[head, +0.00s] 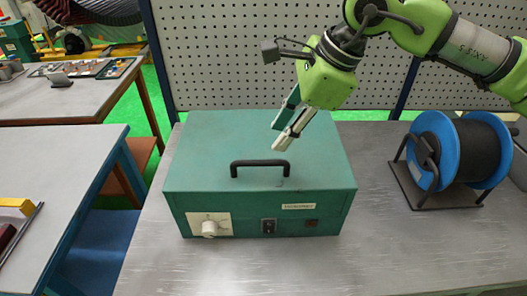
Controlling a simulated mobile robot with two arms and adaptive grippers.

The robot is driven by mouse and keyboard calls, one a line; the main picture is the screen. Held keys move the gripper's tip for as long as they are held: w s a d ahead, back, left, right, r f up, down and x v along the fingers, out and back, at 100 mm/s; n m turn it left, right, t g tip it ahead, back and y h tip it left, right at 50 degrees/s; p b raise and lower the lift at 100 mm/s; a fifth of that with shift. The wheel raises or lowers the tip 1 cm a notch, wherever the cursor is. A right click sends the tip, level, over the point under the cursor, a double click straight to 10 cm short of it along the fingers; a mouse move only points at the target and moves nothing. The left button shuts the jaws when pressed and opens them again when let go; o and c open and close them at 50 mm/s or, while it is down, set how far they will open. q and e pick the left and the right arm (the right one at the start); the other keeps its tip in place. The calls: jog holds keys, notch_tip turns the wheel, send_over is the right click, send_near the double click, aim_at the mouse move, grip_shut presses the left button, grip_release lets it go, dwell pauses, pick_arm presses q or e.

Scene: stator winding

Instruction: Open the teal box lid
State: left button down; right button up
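The teal box (255,205) stands on the grey metal table with its lid (215,140) down. A black handle (260,163) rises from the lid near its front edge. The front face carries a white dial (210,226), a small switch and a label. My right gripper (279,138) hangs above the lid, behind and slightly right of the handle, pointing down and to the left. It does not appear to touch the handle. Its fingers overlap from this angle, so the gap between them is unclear. My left gripper is not in view.
A blue spool of black wire (425,150) sits on a stand right of the box. A perforated panel (290,60) stands behind the table. The table (400,250) is clear in front of the box. Other workbenches (60,180) stand at the left across a gap.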

aim_at(260, 161)
jog(key=p+x, duration=0.2)
jog(key=x, duration=0.7)
jog(key=shift+a+f+p, duration=0.15)
jog(key=shift+f+p, duration=0.05)
jog(key=shift+p, duration=0.1)
grip_shut()
